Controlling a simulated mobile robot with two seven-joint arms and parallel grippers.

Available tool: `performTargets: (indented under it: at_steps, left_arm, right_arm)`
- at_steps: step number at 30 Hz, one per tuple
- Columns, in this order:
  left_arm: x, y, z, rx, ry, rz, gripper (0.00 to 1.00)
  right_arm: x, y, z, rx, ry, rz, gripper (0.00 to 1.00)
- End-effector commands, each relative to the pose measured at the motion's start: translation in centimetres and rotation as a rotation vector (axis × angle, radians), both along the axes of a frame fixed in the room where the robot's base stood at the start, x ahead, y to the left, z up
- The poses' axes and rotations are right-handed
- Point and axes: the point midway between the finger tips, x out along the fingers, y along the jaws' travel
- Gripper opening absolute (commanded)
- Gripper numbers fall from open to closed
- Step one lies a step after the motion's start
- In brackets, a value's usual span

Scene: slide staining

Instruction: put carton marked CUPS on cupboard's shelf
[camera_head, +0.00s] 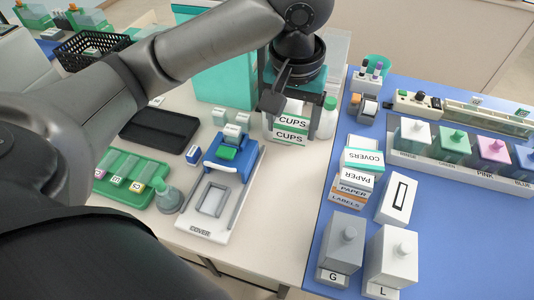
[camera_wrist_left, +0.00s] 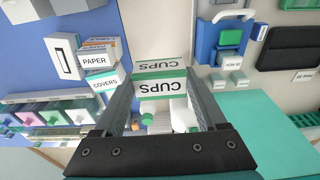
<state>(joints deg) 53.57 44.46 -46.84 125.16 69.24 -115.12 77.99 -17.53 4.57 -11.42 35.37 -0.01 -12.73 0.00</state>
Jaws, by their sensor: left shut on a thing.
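The white carton with a green band (camera_head: 290,131) reads CUPS on two faces, just right of the middle in the head view. It also shows between the fingers in the left wrist view (camera_wrist_left: 161,88). My left gripper (camera_head: 287,106) comes down on it from above and is shut on it. I cannot tell whether the carton touches the table. A tall teal box (camera_head: 225,82) stands behind and left of the carton and may be the cupboard; no shelf inside it is visible, and my arm covers part of it. My right gripper is out of view.
A white bottle with a green cap (camera_head: 328,118) stands close right of the carton. A blue-and-white COVER device (camera_head: 222,185) is in front left, beside a black tray (camera_head: 160,128). Labelled cartons (camera_head: 352,180) and staining jars (camera_head: 448,148) stand on the blue mat.

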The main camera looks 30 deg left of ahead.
Motion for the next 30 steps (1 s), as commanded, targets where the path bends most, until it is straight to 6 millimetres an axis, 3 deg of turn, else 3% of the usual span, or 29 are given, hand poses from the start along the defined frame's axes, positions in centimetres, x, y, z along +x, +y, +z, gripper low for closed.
performTargets:
  at_steps: [3, 12, 22, 30]
  left_arm:
    - [-0.2, 0.0, -3.4, 0.000, 0.007, -0.001, 0.12]
    - [-0.1, 0.1, -11.0, 0.002, 0.005, 0.000, 0.12]
    - [-0.1, 0.0, -14.5, 0.002, 0.001, -0.001, 0.12]
    - [-0.1, 0.1, -18.9, 0.002, 0.003, 0.000, 0.12]
  right_arm:
    - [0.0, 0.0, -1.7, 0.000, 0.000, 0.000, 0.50]
    - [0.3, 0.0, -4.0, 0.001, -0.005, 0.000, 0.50]
    - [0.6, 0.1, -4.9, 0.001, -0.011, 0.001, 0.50]
    - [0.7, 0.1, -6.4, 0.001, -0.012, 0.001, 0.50]
